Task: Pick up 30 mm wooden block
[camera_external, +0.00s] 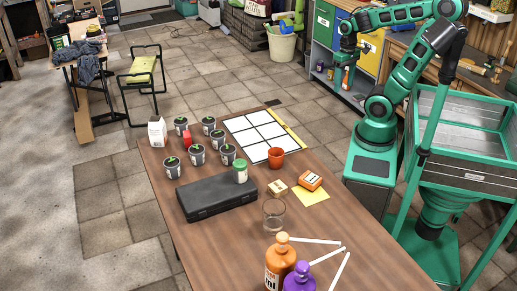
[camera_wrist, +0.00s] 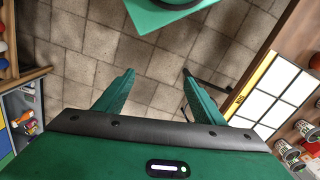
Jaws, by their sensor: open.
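A small light wooden block (camera_external: 278,188) lies on the brown table in the external view, between a black case and an orange box. It is outside the wrist view. My gripper (camera_external: 338,77) hangs in the air beyond the table's right side, by the coloured cabinet, well away from the block. In the wrist view my gripper (camera_wrist: 158,73) has its two green fingers spread, with only floor tiles between them.
Around the block on the table (camera_external: 220,250) are the black case (camera_external: 205,200), the orange box (camera_external: 310,180), a yellow sheet (camera_external: 312,196), a clear glass (camera_external: 274,214) and an orange cup (camera_external: 276,157). Bottles (camera_external: 281,265) stand at the front. Several small pots are further back.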

